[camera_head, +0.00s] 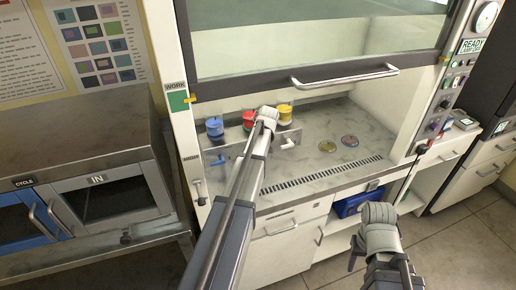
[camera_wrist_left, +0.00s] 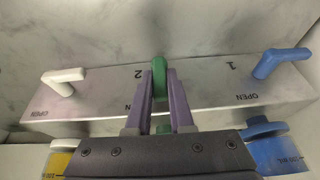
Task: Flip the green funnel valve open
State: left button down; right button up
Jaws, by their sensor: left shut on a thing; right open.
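The green funnel valve (camera_wrist_left: 159,76) shows in the left wrist view as a rounded green handle on a pale panel. My left gripper (camera_wrist_left: 159,88) is shut on it, with one purple finger on each side. The handle points up in that view, near the mark "2"; its lower part is partly hidden by the fingers. In the head view my left arm reaches into the hood and hides the green valve. My right gripper (camera_head: 358,251) is open and empty, outside the hood at the lower right; its fingers are hard to make out.
A blue valve (camera_wrist_left: 278,62) and a white valve (camera_wrist_left: 65,80) flank the green one on the panel. Blue (camera_head: 214,126), red (camera_head: 248,120) and yellow (camera_head: 285,115) containers stand behind. Two dishes (camera_head: 338,143) lie on the hood floor, otherwise clear at right. The sash (camera_head: 345,77) is raised.

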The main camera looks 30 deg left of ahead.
pick_arm(q)
jog(key=c, duration=0.8)
grip_release()
jog(key=p+v, duration=0.7)
jog(key=shift+r, duration=0.3)
jog(key=shift+s+d, duration=0.1)
jog(key=shift+d, duration=0.05)
